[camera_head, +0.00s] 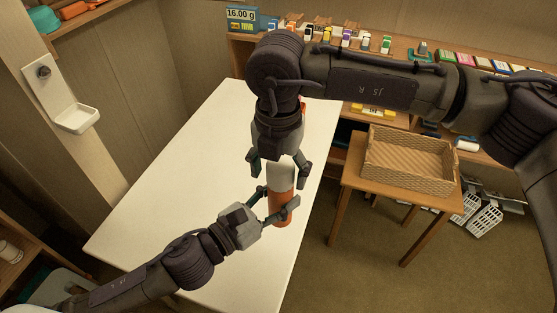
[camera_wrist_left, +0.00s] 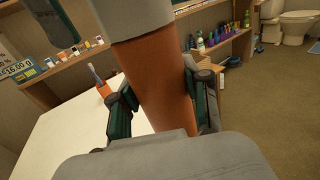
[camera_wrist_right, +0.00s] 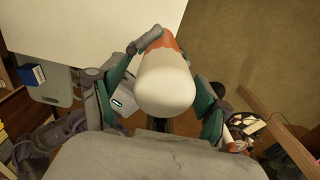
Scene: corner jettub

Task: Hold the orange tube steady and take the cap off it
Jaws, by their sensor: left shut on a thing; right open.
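The orange tube (camera_head: 281,208) is upright above the white table, with a pale grey-white cap (camera_head: 281,174) on its top. My left gripper (camera_head: 274,208) is shut on the tube's orange body, one finger on each side, as the left wrist view shows on the tube (camera_wrist_left: 160,80). The cap's lower part (camera_wrist_left: 140,18) shows at the top of that view. My right gripper (camera_head: 280,165) points down over the cap and is open. In the right wrist view, the cap (camera_wrist_right: 166,82) lies between its spread fingers, with gaps seen on both sides.
The white table (camera_head: 190,165) has clear room to the left. A wicker tray (camera_head: 410,165) sits on a small wooden table at the right. A shelf with several small coloured items and a scale display (camera_head: 242,17) runs along the back. An orange holder (camera_wrist_left: 104,90) stands on the table.

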